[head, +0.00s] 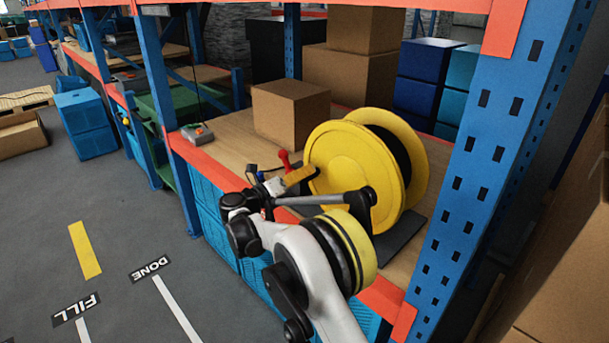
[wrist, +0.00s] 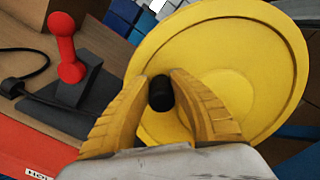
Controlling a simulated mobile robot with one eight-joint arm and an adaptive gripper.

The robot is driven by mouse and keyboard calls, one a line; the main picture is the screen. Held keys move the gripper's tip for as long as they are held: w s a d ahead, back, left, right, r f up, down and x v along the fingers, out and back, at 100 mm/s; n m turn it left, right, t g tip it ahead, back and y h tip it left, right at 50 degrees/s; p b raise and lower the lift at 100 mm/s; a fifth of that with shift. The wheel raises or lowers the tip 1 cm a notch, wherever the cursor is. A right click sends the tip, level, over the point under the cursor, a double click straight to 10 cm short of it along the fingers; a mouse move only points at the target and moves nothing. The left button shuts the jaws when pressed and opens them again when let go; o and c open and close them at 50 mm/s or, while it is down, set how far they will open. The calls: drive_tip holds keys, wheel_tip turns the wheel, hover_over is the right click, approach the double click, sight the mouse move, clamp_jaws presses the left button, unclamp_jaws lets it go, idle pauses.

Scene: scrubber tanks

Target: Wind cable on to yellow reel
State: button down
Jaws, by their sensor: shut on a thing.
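The yellow reel (head: 340,165) stands upright on a dark base on the wooden shelf, its round flange facing my arm. Black cable (head: 392,150) shows between its two flanges. In the wrist view the reel's yellow face (wrist: 258,50) fills the right half. My gripper (head: 300,178) is at the near face of the reel, and the wrist view shows its yellow fingers (wrist: 160,95) closed on a black knob (wrist: 160,92) in front of that face. How the knob joins the reel is hidden.
A red lever (wrist: 68,45) on a dark block stands left of the reel. A loose black cable (wrist: 28,75) lies on the shelf beside it. A cardboard box (head: 290,108) is behind, and a small grey device (head: 197,133) sits at left. A blue rack post (head: 490,150) rises at right.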

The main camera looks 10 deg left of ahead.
drive_tip(key=shift+d, duration=0.3)
drive_tip(key=c, duration=1.1)
unclamp_jaws()
drive_tip(key=shift+s+d+r, duration=0.15)
drive_tip(key=shift+r, duration=0.05)
drive_tip(key=shift+s+d+r, duration=0.1)
drive_tip(key=shift+d, duration=0.05)
drive_tip(key=shift+a, duration=0.25)
drive_tip(key=v, duration=1.2)
